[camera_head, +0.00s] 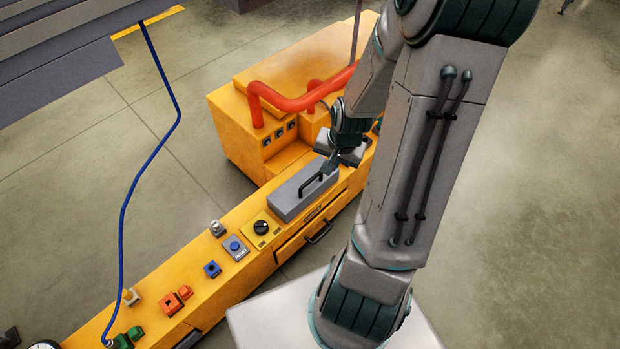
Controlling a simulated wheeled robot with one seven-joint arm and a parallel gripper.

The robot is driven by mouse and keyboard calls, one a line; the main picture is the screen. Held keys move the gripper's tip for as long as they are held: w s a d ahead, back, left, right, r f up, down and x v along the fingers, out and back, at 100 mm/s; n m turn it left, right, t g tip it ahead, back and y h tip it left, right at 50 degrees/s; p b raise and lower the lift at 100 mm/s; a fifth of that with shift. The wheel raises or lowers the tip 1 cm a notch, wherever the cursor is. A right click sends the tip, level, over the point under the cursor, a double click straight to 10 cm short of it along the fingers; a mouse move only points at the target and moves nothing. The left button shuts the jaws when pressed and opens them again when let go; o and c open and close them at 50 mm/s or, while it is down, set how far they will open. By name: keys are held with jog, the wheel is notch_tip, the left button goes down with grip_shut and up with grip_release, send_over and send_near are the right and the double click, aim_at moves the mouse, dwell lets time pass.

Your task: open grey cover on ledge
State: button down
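The grey cover (291,201) is a long box-like lid with a dark bar handle (311,185) on top. It lies flat and closed on the yellow ledge (238,275). My gripper (329,168) is at the far end of the handle, reaching down from the upper right. The fingers look to be at or very close to the handle. They are small and partly hidden by my wrist, so I cannot tell whether they are open or shut on it.
A yellow machine with a thick red pipe (290,98) stands behind the cover. A black knob on a yellow plate (261,228) and several buttons line the ledge to the left. A drawer with a dark handle (319,232) is in the front face. A blue cable (150,160) hangs at left.

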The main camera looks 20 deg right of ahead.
jog(key=w+d+f+m+t+y+b, duration=0.25)
jog(key=f+m+b, duration=0.3)
jog(key=f, duration=0.85)
jog(key=b, duration=0.6)
send_near(317, 184)
jog(key=a+f, duration=0.3)
jog(key=a, duration=0.1)
jog(key=shift+w+a+r+n+h+b, duration=0.15)
jog(key=shift+w+r+n+h+b, duration=0.1)
jog(key=shift+r+n+h+b, duration=0.15)
jog(key=shift+r, duration=0.15)
